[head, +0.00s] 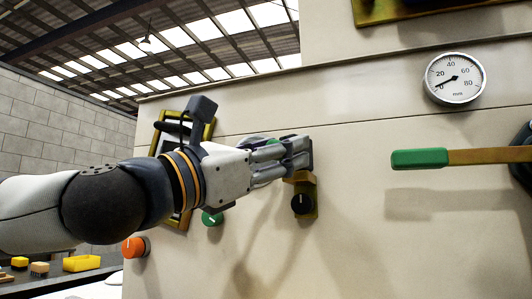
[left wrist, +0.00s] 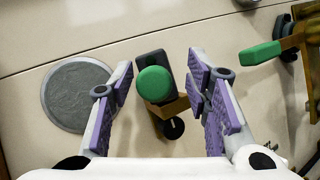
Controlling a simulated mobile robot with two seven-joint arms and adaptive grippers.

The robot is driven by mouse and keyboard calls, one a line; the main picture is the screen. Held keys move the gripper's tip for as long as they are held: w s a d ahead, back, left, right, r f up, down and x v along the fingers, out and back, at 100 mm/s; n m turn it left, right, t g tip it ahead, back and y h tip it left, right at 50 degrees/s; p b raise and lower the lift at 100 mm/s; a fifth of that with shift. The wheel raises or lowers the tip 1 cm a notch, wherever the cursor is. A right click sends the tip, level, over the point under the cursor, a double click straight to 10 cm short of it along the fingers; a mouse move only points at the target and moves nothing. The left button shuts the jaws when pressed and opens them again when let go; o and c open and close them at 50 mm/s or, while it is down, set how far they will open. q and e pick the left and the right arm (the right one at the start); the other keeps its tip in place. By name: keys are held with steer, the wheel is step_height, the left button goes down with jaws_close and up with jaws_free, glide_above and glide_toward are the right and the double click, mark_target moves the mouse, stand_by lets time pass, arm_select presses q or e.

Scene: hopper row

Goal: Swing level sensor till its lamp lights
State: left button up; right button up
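In the left wrist view a dark block with a round green end (left wrist: 155,84) stands out from the panel, joined to a brass bracket (left wrist: 178,106) with a black knob (left wrist: 172,128) below; I take this to be the level sensor. My left gripper (left wrist: 174,88) is open, its purple-padded fingers on either side of the green end with gaps visible. In the head view my left gripper (head: 300,150) covers most of the sensor; the brass bracket and black knob (head: 302,204) show below the fingertips. No lit lamp can be made out. My right gripper is not in view.
A brass lever with a green grip (head: 420,159) sticks out at right, with a round gauge (head: 455,78) above it, needle near 0. An orange knob (head: 135,247) and a green knob (head: 212,218) sit lower left. A grey disc (left wrist: 78,94) lies beside my left finger.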

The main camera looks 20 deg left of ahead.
arm_select(q)
steer(key=v, duration=1.1)
steer(key=shift+s+f, duration=0.15)
steer(key=shift+s, duration=0.1)
steer(key=shift+a, duration=0.15)
steer(key=w+d+r+n+y+b, duration=0.1)
steer(key=w+n, duration=0.2)
steer(key=w+d+r+n+t+y+b, duration=0.1)
steer(key=w+d+r+n, duration=0.1)
steer(key=w+n, duration=0.1)
steer(key=w+d+r+n+y, duration=0.1)
steer(key=w+d+n, duration=0.1)
steer(key=w+n, duration=0.2)
steer(key=shift+d+r+t+b, duration=0.1)
steer(key=shift+r+t+b, duration=0.2)
steer(key=shift+r+b, duration=0.1)
steer(key=shift+f, duration=0.1)
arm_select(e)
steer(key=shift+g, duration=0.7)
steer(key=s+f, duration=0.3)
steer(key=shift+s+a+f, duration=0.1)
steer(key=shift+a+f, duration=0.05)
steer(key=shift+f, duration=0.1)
arm_select(q)
steer(key=shift+c, duration=0.6)
